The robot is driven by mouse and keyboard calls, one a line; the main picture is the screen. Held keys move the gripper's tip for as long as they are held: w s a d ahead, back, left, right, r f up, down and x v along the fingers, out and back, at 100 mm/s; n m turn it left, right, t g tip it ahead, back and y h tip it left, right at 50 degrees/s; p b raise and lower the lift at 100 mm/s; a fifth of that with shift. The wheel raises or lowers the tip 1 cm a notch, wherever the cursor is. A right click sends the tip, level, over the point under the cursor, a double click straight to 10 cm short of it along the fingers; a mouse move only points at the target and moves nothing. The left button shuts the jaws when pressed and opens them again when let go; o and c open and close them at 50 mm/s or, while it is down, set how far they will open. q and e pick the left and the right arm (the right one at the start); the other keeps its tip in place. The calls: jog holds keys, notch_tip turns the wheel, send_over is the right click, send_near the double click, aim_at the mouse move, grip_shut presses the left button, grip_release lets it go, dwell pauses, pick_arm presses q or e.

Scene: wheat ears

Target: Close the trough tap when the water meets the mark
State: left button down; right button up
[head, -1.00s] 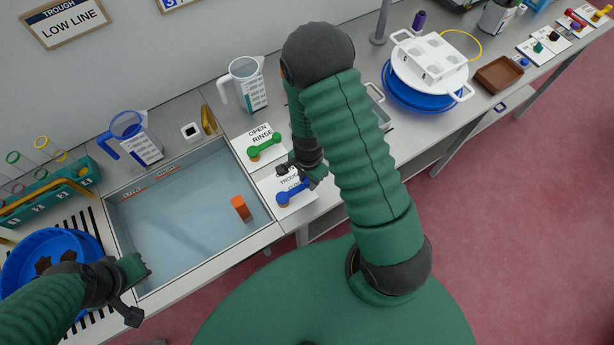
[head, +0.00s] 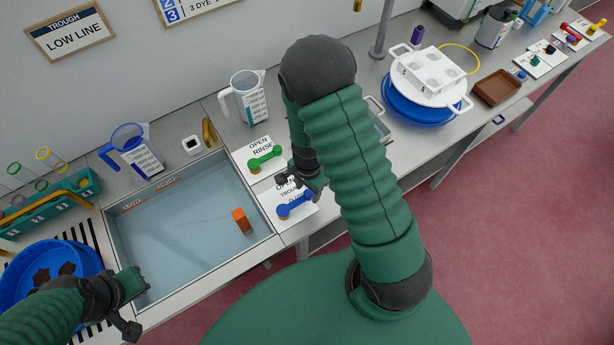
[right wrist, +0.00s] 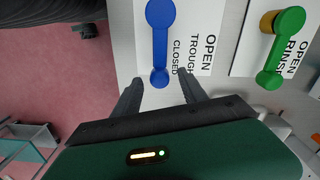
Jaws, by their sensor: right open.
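The trough (head: 262,216) is sunk in the counter and holds pale blue water (head: 185,235) with an orange block (head: 241,220) in it. Small orange labels (head: 166,182) sit at its far wall; I cannot tell how the water stands against them. The blue tap handle (head: 296,206) lies on a white card reading OPEN, TROUGH and CLOSED. My right gripper (right wrist: 160,87) is open, with the near end of the blue handle (right wrist: 160,45) between or just beyond its fingertips. My left gripper (head: 132,305) is at the trough's front left corner; its jaws are unclear.
A green rinse handle (head: 265,158) lies on the card behind the blue one. A sign (head: 70,45) reads TROUGH LOW LINE. Jugs (head: 132,152) stand behind the trough, a blue bowl (head: 20,285) at left. A white rack on blue plates (head: 430,112) stands right of my right arm.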

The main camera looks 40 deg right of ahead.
notch_tip(320, 180, up, 15)
jog(key=p, duration=0.1)
jog(key=shift+a, duration=0.2)
jog(key=shift+d+f, duration=0.1)
jog(key=shift+f, duration=0.05)
jog(key=s+a+f+n+t+b, duration=0.2)
jog(key=a+f+n+b, duration=0.6)
jog(key=n+b, duration=0.4)
jog(key=s+n, duration=0.1)
jog(key=n, duration=0.3)
jog(key=shift+f+t, duration=0.2)
jog(key=shift+t, duration=0.1)
